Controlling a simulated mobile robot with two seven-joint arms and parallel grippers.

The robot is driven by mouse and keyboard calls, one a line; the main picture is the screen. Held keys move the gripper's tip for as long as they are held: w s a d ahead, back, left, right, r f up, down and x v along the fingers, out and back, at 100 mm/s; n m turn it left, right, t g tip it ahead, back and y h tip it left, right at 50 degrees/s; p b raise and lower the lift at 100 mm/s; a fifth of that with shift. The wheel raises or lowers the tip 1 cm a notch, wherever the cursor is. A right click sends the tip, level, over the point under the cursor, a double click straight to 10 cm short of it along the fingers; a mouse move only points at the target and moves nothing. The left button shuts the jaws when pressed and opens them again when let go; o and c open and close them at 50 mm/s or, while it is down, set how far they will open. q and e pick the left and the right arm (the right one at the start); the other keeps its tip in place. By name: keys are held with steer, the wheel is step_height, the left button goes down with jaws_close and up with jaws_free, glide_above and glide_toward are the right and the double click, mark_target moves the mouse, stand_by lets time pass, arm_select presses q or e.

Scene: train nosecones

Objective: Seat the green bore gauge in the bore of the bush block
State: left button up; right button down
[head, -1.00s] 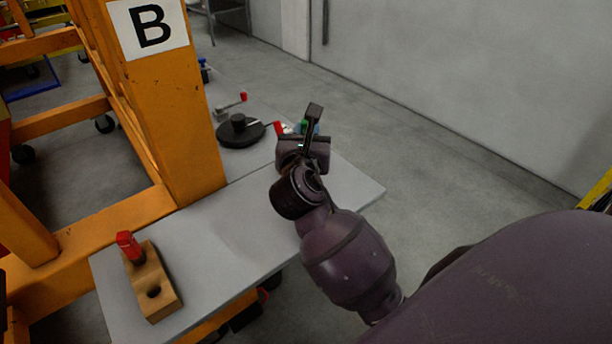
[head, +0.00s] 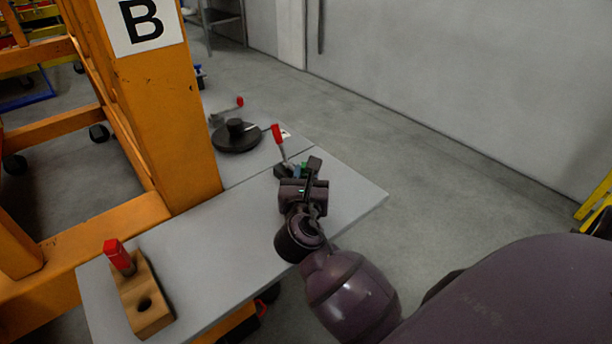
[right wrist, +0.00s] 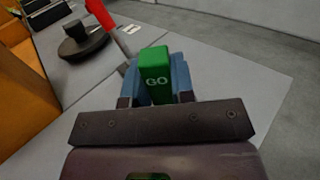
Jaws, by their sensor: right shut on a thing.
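The green bore gauge (right wrist: 155,72), marked GO, stands up between the fingers of my right gripper (right wrist: 158,98), which is shut on it. Blue surfaces flank it, and I cannot tell whether they are finger pads or a block behind. In the head view my right gripper (head: 302,178) is over the grey table's far right part, with a bit of green showing. My left gripper is not in view.
A wooden block (head: 155,315) with an empty hole and a red-topped piece (head: 118,256) stands at the table's near left. A red-handled clamp (head: 278,140) stands close behind my right gripper. Beyond are a black disc (head: 238,138) and an orange post (head: 165,120). The table's middle is clear.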

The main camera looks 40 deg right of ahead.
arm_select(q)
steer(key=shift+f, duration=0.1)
arm_select(e)
steer(key=shift+f, duration=0.15)
steer(key=c, duration=1)
jaws_free()
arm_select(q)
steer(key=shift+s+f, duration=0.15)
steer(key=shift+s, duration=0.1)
arm_select(e)
steer(key=shift+o, duration=0.2)
steer(key=shift+r, duration=0.2)
steer(key=v, duration=1.2)
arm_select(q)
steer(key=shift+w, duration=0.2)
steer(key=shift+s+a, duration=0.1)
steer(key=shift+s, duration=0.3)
arm_select(e)
steer(key=shift+a, duration=0.1)
